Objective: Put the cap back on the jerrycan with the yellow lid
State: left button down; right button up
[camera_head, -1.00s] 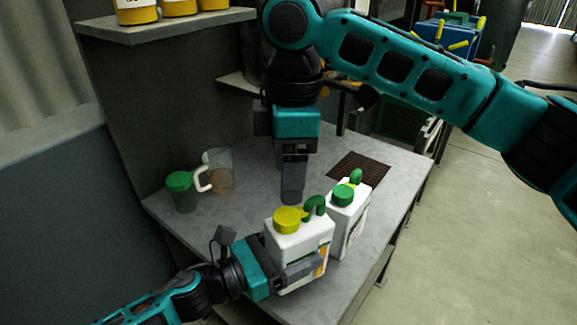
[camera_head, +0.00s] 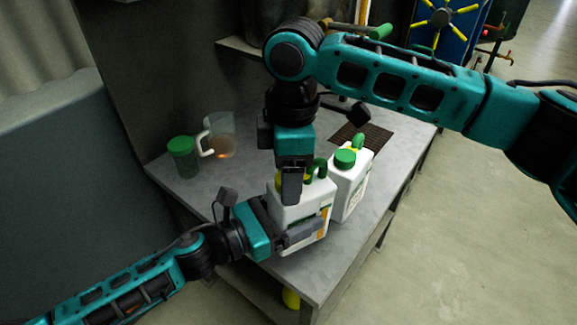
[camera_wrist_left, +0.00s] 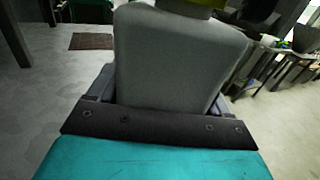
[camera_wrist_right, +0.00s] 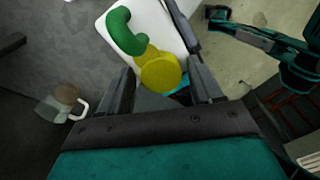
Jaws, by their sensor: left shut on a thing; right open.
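The white jerrycan with the yellow lid (camera_head: 300,213) stands upright at the table's front edge. My left gripper (camera_head: 290,235) is shut on its body from the left; its grey side fills the left wrist view (camera_wrist_left: 175,60). My right gripper (camera_head: 291,190) points down over its top, mostly covering the yellow cap (camera_head: 278,181). In the right wrist view, the yellow cap (camera_wrist_right: 160,72) shows between the open fingers, at the can's corner beside the green handle (camera_wrist_right: 124,30). A smaller yellow part shows behind the cap. I cannot tell whether the cap is seated on the neck.
A second white jerrycan with a green cap (camera_head: 349,185) stands close on the right. A green-lidded jar (camera_head: 183,158) and a clear jug (camera_head: 221,136) stand at the back left. A dark grate (camera_head: 364,136) lies at the back right. The table's middle left is clear.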

pick_arm(q)
jog(key=shift+r, duration=0.2)
pick_arm(e)
jog(key=c, duration=1)
pick_arm(q)
jog(key=shift+d, duration=0.1)
pick_arm(e)
jog(key=shift+c, duration=0.4)
jog(key=o, duration=1.3)
jog(key=shift+c, duration=0.2)
notch_tip(320, 180, up, 12)
jog(key=shift+w+d, duration=0.15)
jog(key=shift+d, duration=0.1)
pick_arm(q)
grip_release()
jog(key=shift+f, duration=0.15)
